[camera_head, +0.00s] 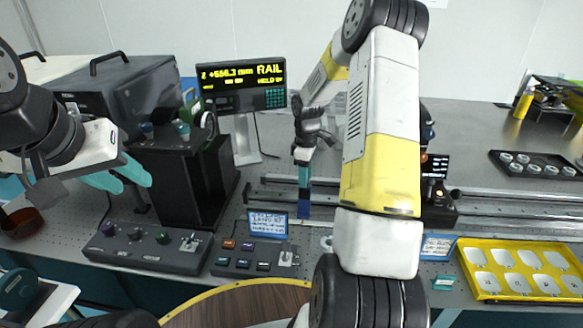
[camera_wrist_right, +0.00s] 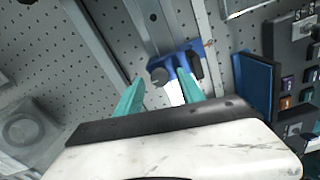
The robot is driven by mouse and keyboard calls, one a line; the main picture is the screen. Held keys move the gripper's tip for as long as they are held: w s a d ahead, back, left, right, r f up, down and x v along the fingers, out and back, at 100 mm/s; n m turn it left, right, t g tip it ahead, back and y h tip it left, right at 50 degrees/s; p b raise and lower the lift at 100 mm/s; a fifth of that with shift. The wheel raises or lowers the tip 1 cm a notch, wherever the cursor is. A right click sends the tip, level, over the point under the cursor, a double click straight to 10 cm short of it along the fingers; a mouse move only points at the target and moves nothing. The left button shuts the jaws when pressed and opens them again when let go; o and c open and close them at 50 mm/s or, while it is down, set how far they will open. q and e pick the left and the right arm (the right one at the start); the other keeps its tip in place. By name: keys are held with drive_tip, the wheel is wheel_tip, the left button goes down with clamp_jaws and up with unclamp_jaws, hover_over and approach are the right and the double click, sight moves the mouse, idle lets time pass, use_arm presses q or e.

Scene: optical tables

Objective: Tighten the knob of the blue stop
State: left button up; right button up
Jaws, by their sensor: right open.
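The blue stop (camera_wrist_right: 183,62) sits on the rail in the right wrist view, with a dark round knob (camera_wrist_right: 159,76) on its near left side and another dark part on its right. In the head view the blue stop (camera_head: 303,209) stands behind a small sign. My right gripper (camera_wrist_right: 158,80) is open, its teal fingers pointing at the stop, with the knob in view between the fingertips; contact cannot be told. It also shows in the head view (camera_head: 304,176), above the stop. My left gripper (camera_head: 133,183) is open and empty at the far left.
The rail (camera_head: 270,197) runs left to right across the table. A small sign (camera_head: 267,224), a button panel (camera_head: 255,258) and a grey control box (camera_head: 146,249) stand in front. A black machine (camera_head: 178,185) is left of the stop. A yellow tray (camera_head: 478,291) lies at right.

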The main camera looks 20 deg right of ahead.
wheel_tip(320, 180, up, 8)
drive_tip(key=shift+f, duration=0.25)
drive_tip(key=shift+r, duration=0.2)
drive_tip(key=s+a+r+m+t, duration=0.2)
drive_tip(key=s+a+r+m, duration=0.1)
drive_tip(key=s+r, duration=0.4)
drive_tip(key=s+a+r+m+t, duration=0.15)
drive_tip(key=s+a+r, duration=0.3)
drive_tip(key=r, duration=0.45)
drive_tip(key=s+a+r+m+t+y, duration=0.1)
drive_tip(key=s+a+m, duration=0.1)
drive_tip(key=s, duration=0.5)
drive_tip(key=s+a+r+m+t+y, duration=0.1)
drive_tip(key=s+m, duration=0.3)
drive_tip(key=s, duration=0.4)
drive_tip(key=shift+s+a+r+t, duration=0.15)
drive_tip(key=shift+a+r+t, duration=0.2)
drive_tip(key=shift+a+r, duration=0.15)
